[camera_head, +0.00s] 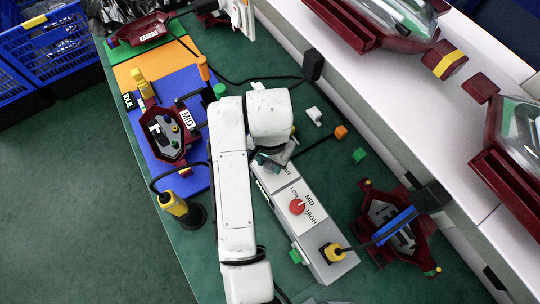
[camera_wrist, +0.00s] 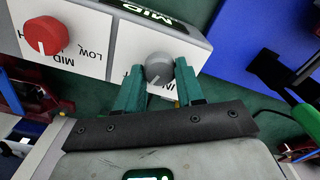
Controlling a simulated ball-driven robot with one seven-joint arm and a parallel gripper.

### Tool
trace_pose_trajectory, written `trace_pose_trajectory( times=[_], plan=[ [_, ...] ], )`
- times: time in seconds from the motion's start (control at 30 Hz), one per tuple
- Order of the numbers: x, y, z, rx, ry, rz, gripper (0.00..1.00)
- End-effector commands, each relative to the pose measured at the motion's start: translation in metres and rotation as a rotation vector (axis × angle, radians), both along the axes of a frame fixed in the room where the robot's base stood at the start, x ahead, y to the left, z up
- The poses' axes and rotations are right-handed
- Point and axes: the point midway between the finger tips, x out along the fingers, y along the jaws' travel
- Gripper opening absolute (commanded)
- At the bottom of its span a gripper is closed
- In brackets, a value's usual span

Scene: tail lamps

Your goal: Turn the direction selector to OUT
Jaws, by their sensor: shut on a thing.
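The direction selector is a grey round knob (camera_wrist: 158,67) on the white panel of a grey control box (camera_head: 333,268). In the wrist view, the two teal fingers of my gripper (camera_wrist: 159,77) are shut on it, one on each side. A light line runs down its face. Part of a label, seemingly "IN", shows below it, partly covered by a finger. I cannot read an OUT label there. In the head view, my gripper (camera_head: 268,160) is over the upper end of the box and hides the grey knob.
A red knob (camera_head: 297,206) labelled LOW, MID, HIGH sits beside it on the same box; it also shows in the wrist view (camera_wrist: 46,36). A dark red lamp housing (camera_head: 170,132) lies on a blue mat (camera_head: 188,88) to the left. Another housing (camera_head: 392,222) stands right. Cables cross the green table.

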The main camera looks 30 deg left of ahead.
Motion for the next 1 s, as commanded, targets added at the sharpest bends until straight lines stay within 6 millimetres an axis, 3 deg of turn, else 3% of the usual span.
trace_pose_trajectory(
  times=[0.4, 0.97, 1.0],
  plan=[
    [0.0003, -0.0004, 0.0009, 0.0, -0.001, -0.189, 0.07],
    [0.0003, -0.0003, 0.0002, 0.001, -0.001, -0.217, 0.07],
    [0.0003, -0.0003, 0.0002, 0.001, -0.001, -0.217, 0.41]
  ],
)
